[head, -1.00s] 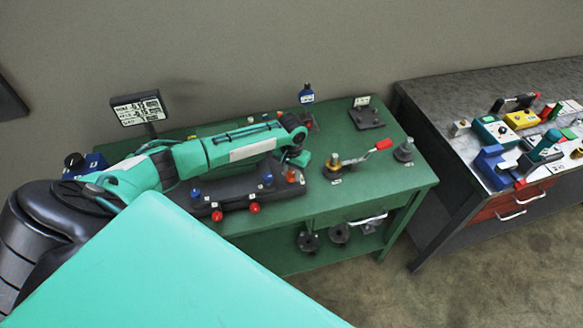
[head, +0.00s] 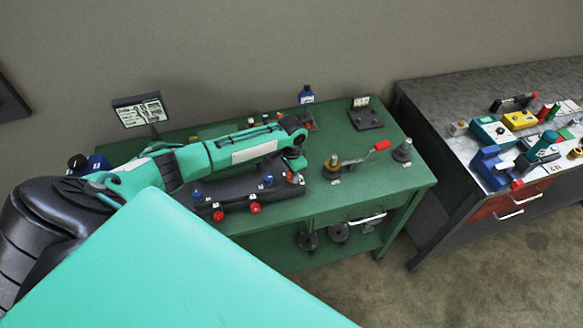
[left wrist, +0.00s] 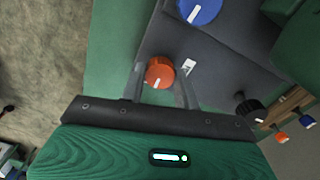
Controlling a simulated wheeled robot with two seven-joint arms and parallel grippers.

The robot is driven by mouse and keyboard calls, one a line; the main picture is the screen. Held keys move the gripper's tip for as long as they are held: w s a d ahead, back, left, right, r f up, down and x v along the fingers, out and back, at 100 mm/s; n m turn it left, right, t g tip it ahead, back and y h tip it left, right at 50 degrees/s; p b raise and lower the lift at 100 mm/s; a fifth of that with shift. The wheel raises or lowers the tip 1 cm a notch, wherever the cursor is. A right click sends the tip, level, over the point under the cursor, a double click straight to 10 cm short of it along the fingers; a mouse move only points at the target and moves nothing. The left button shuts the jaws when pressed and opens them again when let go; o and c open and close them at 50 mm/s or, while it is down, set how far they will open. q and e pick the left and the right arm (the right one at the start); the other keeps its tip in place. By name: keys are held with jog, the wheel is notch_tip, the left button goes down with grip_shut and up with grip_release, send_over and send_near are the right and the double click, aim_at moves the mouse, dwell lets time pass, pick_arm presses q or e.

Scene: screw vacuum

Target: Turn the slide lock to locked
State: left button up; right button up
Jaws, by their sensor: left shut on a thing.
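A long dark panel (head: 237,196) with several coloured knobs lies on the green bench. My left gripper (head: 295,163) is over its right end, reaching down. In the left wrist view, an orange knob (left wrist: 160,73) with a pale mark stands between the fingers of my left gripper (left wrist: 160,84), which is shut on it. A blue knob (left wrist: 200,10) with a white pointer mark is beyond it on the dark panel. I cannot tell from a label which knob is the slide lock. My right gripper is out of view.
Red knobs (head: 255,208) line the panel's front. A red-handled lever (head: 380,146) and a dark post (head: 402,149) stand to the right. A blue bottle (head: 306,96) and a sign (head: 140,110) are behind. A grey bench (head: 440,100) with tools stands farther right.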

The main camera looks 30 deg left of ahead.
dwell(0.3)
pick_arm(q)
jog(key=o, duration=1)
jog(key=shift+c, duration=0.2)
notch_tip(320, 180, up, 14)
jog(key=b, duration=0.3)
jog(key=shift+b, duration=0.35)
jog(key=shift+f, duration=0.1)
